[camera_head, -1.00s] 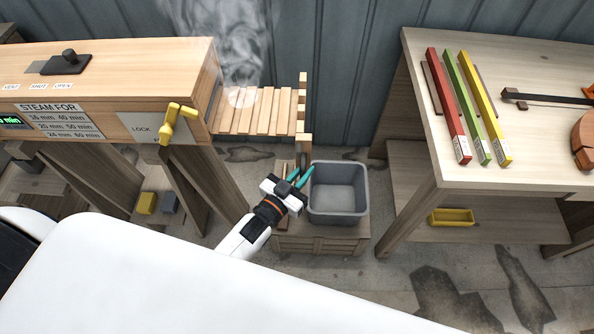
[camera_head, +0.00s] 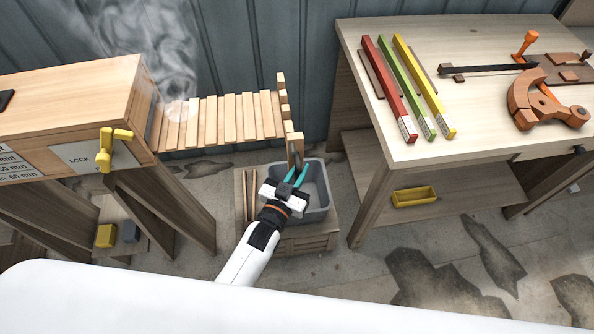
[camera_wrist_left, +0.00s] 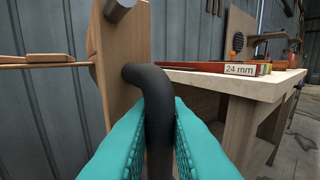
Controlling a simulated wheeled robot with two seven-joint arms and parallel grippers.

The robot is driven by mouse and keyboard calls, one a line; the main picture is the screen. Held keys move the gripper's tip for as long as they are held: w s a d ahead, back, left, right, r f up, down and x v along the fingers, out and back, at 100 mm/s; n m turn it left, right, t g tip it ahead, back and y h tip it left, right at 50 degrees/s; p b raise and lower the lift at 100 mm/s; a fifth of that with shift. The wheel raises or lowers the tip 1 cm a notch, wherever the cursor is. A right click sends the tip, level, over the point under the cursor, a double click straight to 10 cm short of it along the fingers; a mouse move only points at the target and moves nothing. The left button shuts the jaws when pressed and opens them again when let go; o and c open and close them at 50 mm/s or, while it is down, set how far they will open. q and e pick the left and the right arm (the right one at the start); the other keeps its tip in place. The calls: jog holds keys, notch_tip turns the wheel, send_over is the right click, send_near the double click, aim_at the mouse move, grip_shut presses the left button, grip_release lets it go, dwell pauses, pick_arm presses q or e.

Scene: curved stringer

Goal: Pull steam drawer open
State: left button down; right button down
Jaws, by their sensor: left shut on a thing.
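The steam drawer (camera_head: 222,118) is a slatted wooden rack that sticks out well to the right of the wooden steam box (camera_head: 75,95). Its upright wooden front board (camera_head: 284,100) is at the right end and shows close up in the left wrist view (camera_wrist_left: 120,60). A dark curved handle (camera_wrist_left: 158,115) is fixed to that board. My left gripper (camera_head: 297,176) has its teal fingers shut around the handle. The yellow lock lever (camera_head: 112,145) sits on the box front beside the LOCK label. My right gripper is not in view.
A grey bin (camera_head: 318,200) on a wooden crate stands below the drawer front. A workbench (camera_head: 490,35) at the right holds red, green and yellow strips and clamps. A gap separates the drawer front from the bench. White steam rises above the drawer.

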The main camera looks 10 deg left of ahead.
pick_arm(q)
jog(key=c, duration=1.7)
grip_release()
jog(key=b+v, duration=0.2)
jog(key=v, duration=1)
